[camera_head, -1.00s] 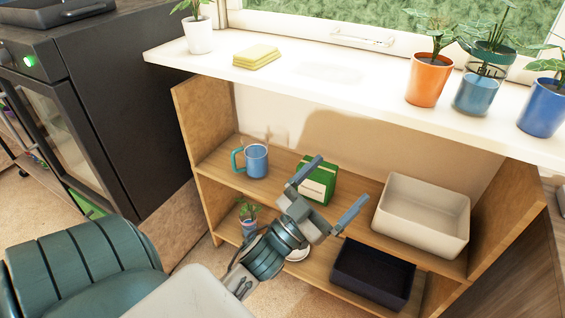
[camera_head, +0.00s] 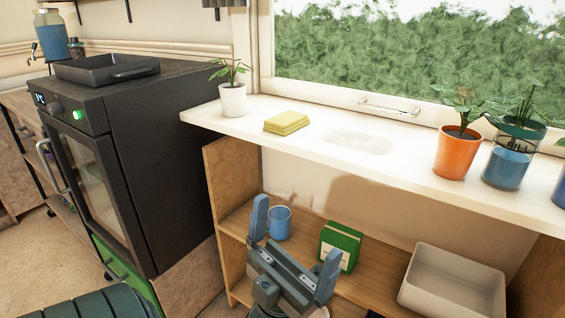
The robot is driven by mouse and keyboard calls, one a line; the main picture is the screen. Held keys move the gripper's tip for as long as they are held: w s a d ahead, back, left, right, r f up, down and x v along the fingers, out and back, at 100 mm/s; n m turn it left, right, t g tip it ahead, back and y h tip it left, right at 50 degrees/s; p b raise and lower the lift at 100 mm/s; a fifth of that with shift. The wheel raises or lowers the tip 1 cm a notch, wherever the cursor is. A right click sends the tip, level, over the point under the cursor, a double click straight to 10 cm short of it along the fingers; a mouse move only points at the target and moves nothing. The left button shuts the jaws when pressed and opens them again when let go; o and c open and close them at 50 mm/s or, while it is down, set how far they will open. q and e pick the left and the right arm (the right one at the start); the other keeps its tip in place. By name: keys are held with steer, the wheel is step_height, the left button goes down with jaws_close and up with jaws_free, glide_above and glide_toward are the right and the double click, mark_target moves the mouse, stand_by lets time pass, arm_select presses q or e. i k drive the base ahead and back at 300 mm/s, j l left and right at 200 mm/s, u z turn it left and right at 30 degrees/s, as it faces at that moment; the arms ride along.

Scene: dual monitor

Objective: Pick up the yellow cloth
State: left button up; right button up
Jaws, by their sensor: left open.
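The yellow cloth (camera_head: 286,122) lies folded in a flat stack on the white windowsill (camera_head: 335,150), right of a small white plant pot. My left gripper (camera_head: 297,238) is open and empty. It is in front of the shelf unit, lower in the picture than the cloth and well apart from it. Its two fingers point up and are spread wide. My right gripper is not in view.
On the sill stand a white pot (camera_head: 233,99), an orange pot (camera_head: 456,152) and a blue pot (camera_head: 503,168). Below are a blue mug (camera_head: 279,222), a green box (camera_head: 340,246) and a white bin (camera_head: 452,284). A black oven (camera_head: 155,170) stands left.

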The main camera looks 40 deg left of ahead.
mark_target(284, 124)
steer(key=k+l+u, duration=0.1)
steer(key=u, duration=1.25)
